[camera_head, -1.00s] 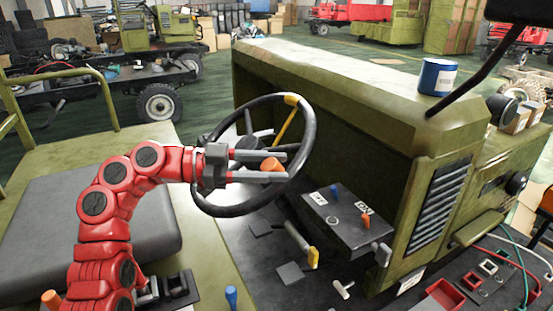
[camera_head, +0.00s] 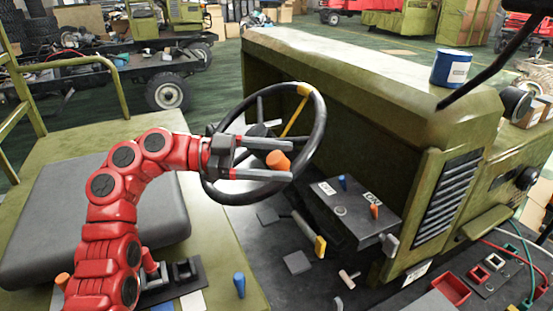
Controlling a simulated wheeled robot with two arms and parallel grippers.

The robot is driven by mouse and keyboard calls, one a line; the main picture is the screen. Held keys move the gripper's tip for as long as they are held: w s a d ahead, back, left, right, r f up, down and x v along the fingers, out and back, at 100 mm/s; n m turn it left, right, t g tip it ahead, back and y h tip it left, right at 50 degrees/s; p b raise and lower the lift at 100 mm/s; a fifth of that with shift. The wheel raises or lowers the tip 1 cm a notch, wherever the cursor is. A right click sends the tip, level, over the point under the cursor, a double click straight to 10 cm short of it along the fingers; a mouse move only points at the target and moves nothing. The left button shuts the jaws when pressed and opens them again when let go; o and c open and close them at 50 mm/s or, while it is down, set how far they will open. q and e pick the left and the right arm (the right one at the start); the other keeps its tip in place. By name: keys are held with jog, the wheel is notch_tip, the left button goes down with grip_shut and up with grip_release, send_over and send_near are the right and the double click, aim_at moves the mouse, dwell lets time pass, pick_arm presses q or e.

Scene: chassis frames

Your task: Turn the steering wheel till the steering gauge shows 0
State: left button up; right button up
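The black steering wheel (camera_head: 318,152) stands tilted in front of the green hood, with a yellow mark on its rim and a yellow spoke (camera_head: 294,117). My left gripper (camera_head: 291,161) reaches in from the left across the wheel. Its two grey fingers are apart, one above and one below an orange knob (camera_head: 278,160) at the wheel. A gap shows around the knob; whether a finger touches it cannot be told. Part of the wheel and its hub is hidden behind the gripper. No steering gauge reading can be made out. My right gripper is not in view.
A dark console (camera_head: 362,222) with small blue and orange levers is right of the wheel. A yellow-tipped lever (camera_head: 320,246) stands below it. A grey seat (camera_head: 45,225) lies left, and a blue can (camera_head: 451,68) stands on the hood.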

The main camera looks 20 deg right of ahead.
pick_arm(q)
jog(key=p+v, duration=0.1)
jog(key=v, duration=1.6)
jog(key=shift+a, duration=0.2)
